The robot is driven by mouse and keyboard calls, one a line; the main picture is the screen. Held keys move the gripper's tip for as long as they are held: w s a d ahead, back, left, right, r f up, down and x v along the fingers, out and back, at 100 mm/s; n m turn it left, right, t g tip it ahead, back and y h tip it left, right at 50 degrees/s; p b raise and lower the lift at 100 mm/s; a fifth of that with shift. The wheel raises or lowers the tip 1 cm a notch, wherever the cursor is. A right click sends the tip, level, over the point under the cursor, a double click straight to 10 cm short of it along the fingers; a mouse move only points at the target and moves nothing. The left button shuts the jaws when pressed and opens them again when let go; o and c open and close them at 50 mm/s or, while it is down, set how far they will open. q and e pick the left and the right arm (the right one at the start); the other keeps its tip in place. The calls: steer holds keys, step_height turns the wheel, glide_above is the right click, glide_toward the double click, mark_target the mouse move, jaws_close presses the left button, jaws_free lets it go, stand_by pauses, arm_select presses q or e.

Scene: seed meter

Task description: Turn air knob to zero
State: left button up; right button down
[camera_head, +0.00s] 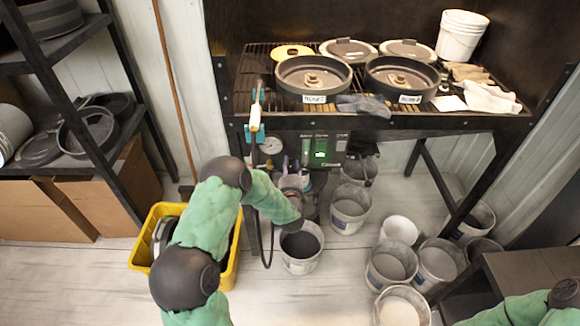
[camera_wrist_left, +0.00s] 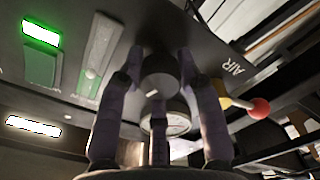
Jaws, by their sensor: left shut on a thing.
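A short white mark shows on the knob's face. My left gripper (camera_wrist_left: 160,65) is shut on the knob, with purple-grey fingers on both sides of it. In the head view my left gripper (camera_head: 294,168) is up against the lower part of the control panel (camera_head: 322,147) and hides the knob. The scale around the knob cannot be read. My right gripper is out of view.
A pressure gauge (camera_head: 271,145) is beside the panel; a red-tipped yellow lever (camera_wrist_left: 258,107) is near the knob. Seed pans (camera_head: 314,78) stand on the rack above. Several buckets (camera_head: 350,208) and a yellow bin (camera_head: 140,247) crowd the floor below.

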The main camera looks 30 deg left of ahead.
arm_select(q)
steer(key=shift+a+r+n, duration=0.15)
steer(key=shift+n, duration=1.75)
steer(key=o, duration=1.2)
steer(key=shift+c, duration=0.2)
steer(key=shift+s, duration=0.1)
steer(key=shift+s+d, duration=0.2)
steer(key=shift+d, duration=0.05)
steer(key=v, duration=1.1)
steer(key=shift+s+d, duration=0.1)
steer(key=shift+d, duration=0.05)
